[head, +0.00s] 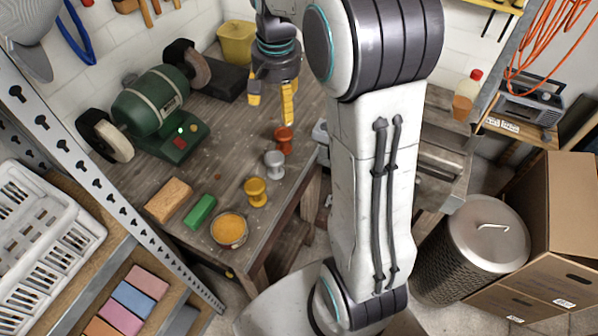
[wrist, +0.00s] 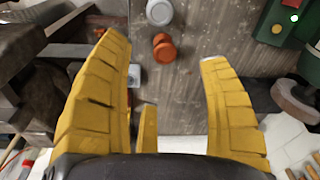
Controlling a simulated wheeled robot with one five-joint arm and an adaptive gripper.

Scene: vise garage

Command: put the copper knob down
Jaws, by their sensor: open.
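The copper knob (head: 284,138) stands on the wooden workbench near its right edge, at the far end of a row with a silver knob (head: 275,164) and a brass knob (head: 257,191). My gripper (head: 272,99) is open, above the bench and a little beyond the copper knob. In the wrist view the copper knob (wrist: 163,48) shows between the open yellow fingers, apart from both. The silver knob (wrist: 159,12) shows past it at the top edge. Nothing is held.
A green bench grinder (head: 152,103) stands at the left of the bench. A tan block (head: 168,199), a green block (head: 200,211) and a round tin (head: 229,230) lie near the front. A yellow bin (head: 236,43) stands at the back. A grey vise (head: 321,133) is partly hidden behind my arm.

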